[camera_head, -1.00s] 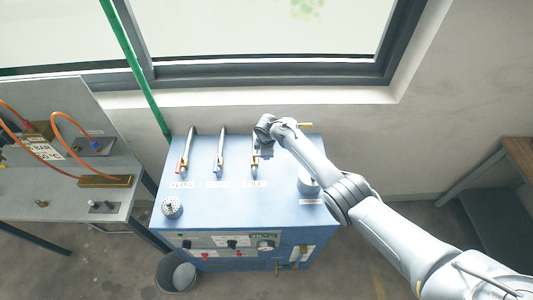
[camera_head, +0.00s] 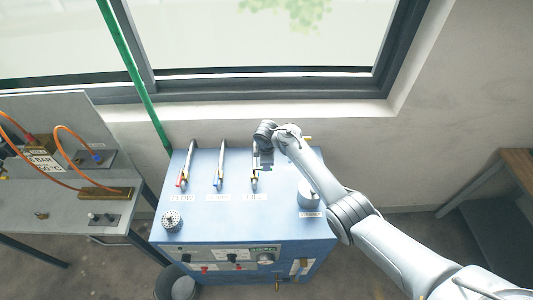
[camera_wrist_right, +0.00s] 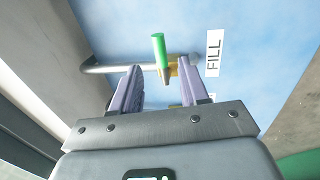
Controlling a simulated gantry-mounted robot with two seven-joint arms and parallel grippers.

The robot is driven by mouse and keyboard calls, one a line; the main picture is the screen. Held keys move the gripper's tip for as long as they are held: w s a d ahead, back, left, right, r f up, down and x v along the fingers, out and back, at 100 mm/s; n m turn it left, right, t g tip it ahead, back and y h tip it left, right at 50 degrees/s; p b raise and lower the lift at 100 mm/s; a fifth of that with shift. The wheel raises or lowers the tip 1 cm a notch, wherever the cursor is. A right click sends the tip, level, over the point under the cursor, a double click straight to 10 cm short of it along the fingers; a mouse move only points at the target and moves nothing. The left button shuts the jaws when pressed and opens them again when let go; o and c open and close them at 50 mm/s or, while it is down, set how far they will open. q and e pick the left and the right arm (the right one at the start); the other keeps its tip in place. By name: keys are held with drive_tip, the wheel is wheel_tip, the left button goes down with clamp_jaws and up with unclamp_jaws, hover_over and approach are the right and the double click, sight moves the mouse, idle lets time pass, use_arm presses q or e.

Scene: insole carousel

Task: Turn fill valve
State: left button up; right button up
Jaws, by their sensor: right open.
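The fill valve (camera_head: 254,182) is on the blue machine's top, the rightmost of three valves in a row, above its FILL label (camera_head: 255,197). In the right wrist view its green handle (camera_wrist_right: 159,48) points away from a brass body (camera_wrist_right: 174,71) on a grey pipe (camera_wrist_right: 102,68). My right gripper (camera_head: 265,166) is over this valve in the head view. In the wrist view the gripper (camera_wrist_right: 160,70) is open, with the handle between its fingertips in the picture. I cannot tell whether a finger touches it. My left gripper is not in view.
The blue machine (camera_head: 215,218) stands below a window. Two more valves (camera_head: 184,178) (camera_head: 219,178) are to the left of the fill valve. A round grey cap (camera_head: 308,194) is to its right. A grey bench (camera_head: 70,215) with orange hoses is at the left.

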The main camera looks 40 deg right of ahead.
drive_tip(key=shift+s+a+r+p, duration=0.1)
drive_tip(key=shift+s+r, duration=0.05)
drive_tip(key=shift+r, duration=0.8)
drive_tip(key=shift+s+a+r+p, duration=0.1)
drive_tip(key=shift+s+r, duration=0.1)
drive_tip(key=shift+r, duration=0.8)
drive_tip(key=shift+s+a+r+p, duration=0.1)
drive_tip(key=shift+s+r, duration=0.05)
drive_tip(key=shift+r, duration=0.8)
drive_tip(key=s+a+f+m+p, duration=0.1)
drive_tip(key=s+a+f+m, duration=0.15)
drive_tip(key=s, duration=0.55)
drive_tip(key=s+a+f+m+p, duration=0.2)
drive_tip(key=s+a+f, duration=0.1)
drive_tip(key=s, duration=0.5)
drive_tip(key=s+a+r+m+t, duration=0.1)
drive_tip(key=s+a+r+m, duration=0.1)
drive_tip(key=s, duration=0.8)
drive_tip(key=s+a+r+m+y+p, duration=0.1)
drive_tip(key=s+a+r+m, duration=0.2)
drive_tip(key=s, duration=0.8)
wheel_tip(320, 180, up, 3)
drive_tip(key=shift+s+a+r+t+p, duration=0.2)
drive_tip(key=shift+s+a+t+p, duration=0.15)
drive_tip(key=shift+a, duration=0.9)
drive_tip(key=shift+w, duration=0.1)
